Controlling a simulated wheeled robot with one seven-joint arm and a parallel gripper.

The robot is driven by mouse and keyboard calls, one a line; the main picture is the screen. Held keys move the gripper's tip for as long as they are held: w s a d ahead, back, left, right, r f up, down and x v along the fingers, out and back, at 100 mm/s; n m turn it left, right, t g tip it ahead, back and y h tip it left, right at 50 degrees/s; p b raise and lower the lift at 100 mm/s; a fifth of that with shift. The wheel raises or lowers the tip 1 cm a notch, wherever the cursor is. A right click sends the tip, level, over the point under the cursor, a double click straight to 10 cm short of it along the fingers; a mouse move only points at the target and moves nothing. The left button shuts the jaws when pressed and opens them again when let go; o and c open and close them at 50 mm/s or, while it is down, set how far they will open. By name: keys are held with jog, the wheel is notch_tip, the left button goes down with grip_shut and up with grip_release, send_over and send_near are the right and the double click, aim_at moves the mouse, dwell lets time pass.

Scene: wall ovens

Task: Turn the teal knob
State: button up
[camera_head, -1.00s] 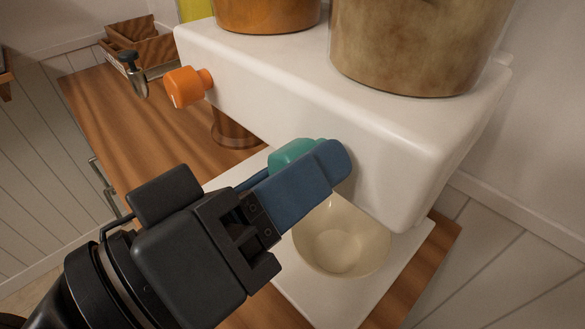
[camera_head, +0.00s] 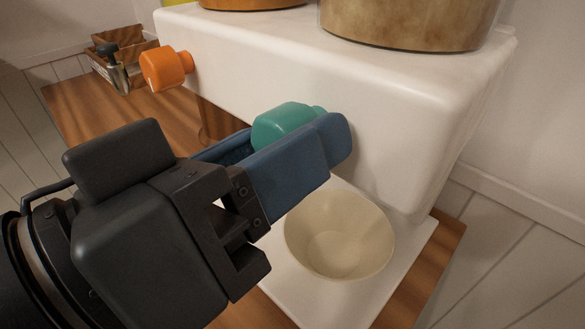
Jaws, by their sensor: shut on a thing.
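The teal knob (camera_head: 285,124) sticks out from the front face of the white machine (camera_head: 410,140). My gripper (camera_head: 290,140) comes in from the lower left, its blue fingers on either side of the knob. The near finger covers the knob's lower right side, and the far finger is partly hidden behind the knob. The gripper is shut on the knob.
An orange knob (camera_head: 165,68) sits on the same face to the left. A cream bowl (camera_head: 340,235) stands below on the white base (camera_head: 405,275). Two round containers, one orange (camera_head: 250,4) and one tan (camera_head: 400,25), stand on top. A wooden box (camera_head: 118,60) and a metal tool (camera_head: 112,68) are at the back left of the wooden counter (camera_head: 80,105).

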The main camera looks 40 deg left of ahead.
jog(key=m+b, duration=0.1)
jog(key=b, duration=0.1)
jog(key=m+b, duration=0.1)
jog(key=m, duration=0.1)
jog(key=m+b, duration=0.2)
jog(key=shift+f+b, duration=0.3)
jog(key=shift+b, duration=0.05)
jog(key=shift+a+r+m+b, duration=0.1)
jog(key=shift+r+m+b, duration=0.05)
jog(key=shift+m+b, duration=1.1)
jog(key=shift+m, duration=0.25)
jog(key=o, duration=1)
jog(key=shift+r, duration=0.1)
jog(key=shift+o, duration=0.2)
jog(key=s, duration=0.7)
jog(key=shift+s+a, duration=0.3)
jog(key=shift+s, duration=0.1)
jog(key=shift+r, duration=0.1)
